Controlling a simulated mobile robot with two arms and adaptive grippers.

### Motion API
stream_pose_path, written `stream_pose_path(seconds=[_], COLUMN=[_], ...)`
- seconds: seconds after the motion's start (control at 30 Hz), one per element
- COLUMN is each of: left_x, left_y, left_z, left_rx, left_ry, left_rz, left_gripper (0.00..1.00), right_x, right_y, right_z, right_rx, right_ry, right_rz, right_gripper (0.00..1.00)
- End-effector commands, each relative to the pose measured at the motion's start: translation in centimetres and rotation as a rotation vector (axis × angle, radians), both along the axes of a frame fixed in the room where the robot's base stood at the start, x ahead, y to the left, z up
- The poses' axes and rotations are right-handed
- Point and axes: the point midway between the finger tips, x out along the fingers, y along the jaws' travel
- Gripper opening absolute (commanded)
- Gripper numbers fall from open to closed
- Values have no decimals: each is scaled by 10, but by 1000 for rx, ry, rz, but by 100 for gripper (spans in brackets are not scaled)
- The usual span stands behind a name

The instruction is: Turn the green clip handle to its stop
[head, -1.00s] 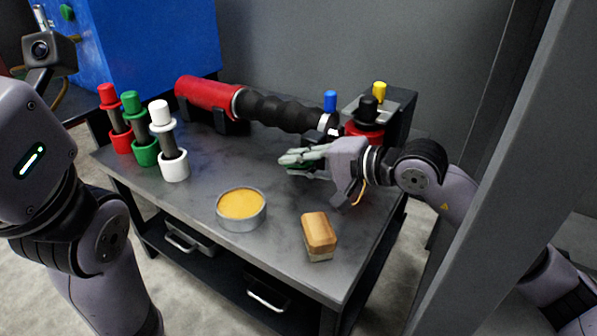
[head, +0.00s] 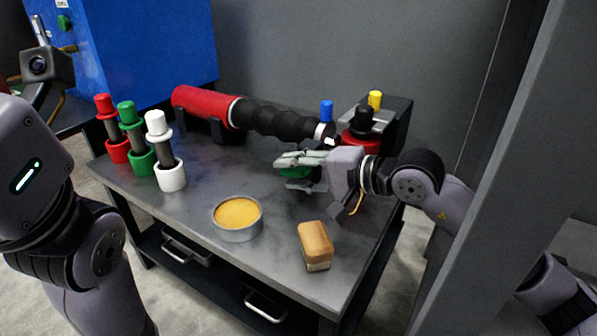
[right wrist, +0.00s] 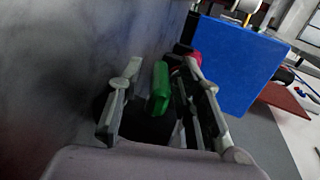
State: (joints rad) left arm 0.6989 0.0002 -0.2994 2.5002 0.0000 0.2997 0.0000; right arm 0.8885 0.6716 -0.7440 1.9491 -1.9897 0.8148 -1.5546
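The green clip handle (right wrist: 160,87) shows in the right wrist view as a small upright green block between the two fingers of my right gripper (right wrist: 152,105). In the head view a bit of green (head: 295,173) shows between the fingers of the same gripper (head: 298,172), at the right side of the grey table. The fingers are spread above and below it, with a visible gap at the left finger in the wrist view. The gripper hides what the handle is mounted on. My left arm is at the left edge of the head view; its gripper does not show.
A red and black cylindrical tool (head: 210,105) lies behind the gripper. Red, green and white posts (head: 170,175) stand at the left. A round tin (head: 238,217) and a wooden-topped brush (head: 315,245) are in front. A grey upright (head: 500,170) crosses the right side.

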Motion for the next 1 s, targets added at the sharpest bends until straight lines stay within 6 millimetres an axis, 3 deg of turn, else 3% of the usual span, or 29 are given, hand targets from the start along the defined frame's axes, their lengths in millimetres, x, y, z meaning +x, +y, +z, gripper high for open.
stream_pose_path(seconds=[0.17,0.63,1.0], left_x=[1,0,0], left_y=[0,0,0], left_z=[0,0,0], left_rx=[0,0,0], left_ry=[2,-1,-2], left_rz=[0,0,0], left_gripper=[40,40,40], right_x=[-7,-57,-67], right_y=[-11,-81,-92], right_z=[4,32,39], right_rx=[-1,-3,0], right_ry=[-2,2,0], right_rz=[-3,-3,0], right_gripper=[32,32,32])
